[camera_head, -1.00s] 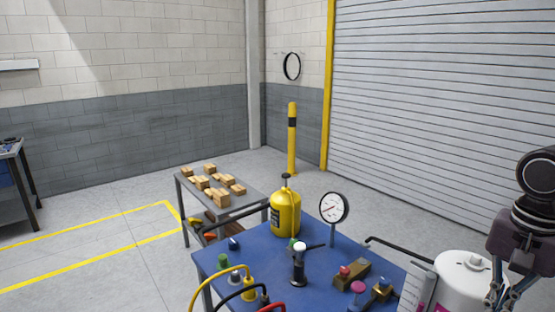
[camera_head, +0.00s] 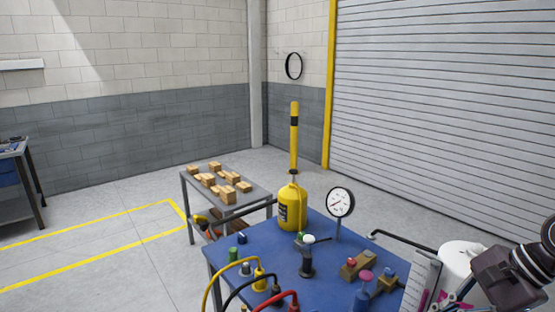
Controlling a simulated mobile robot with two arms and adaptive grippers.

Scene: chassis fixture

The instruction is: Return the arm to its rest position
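My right arm comes in from the right edge in the head view. My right gripper (camera_head: 502,278) is tilted, its dark body in front of the white tank at the table's right end. Its fingers point down and left and are partly lost at the bottom edge, so I cannot tell their opening. No held thing can be made out. My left arm and gripper are out of view.
The blue table (camera_head: 325,237) carries a yellow bottle (camera_head: 293,210), a round gauge (camera_head: 340,202), coloured hoses, knobs and brass fittings. The white tank (camera_head: 459,259) stands at right. A grey cart (camera_head: 256,194) with wooden blocks stands behind. Floor at left is clear.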

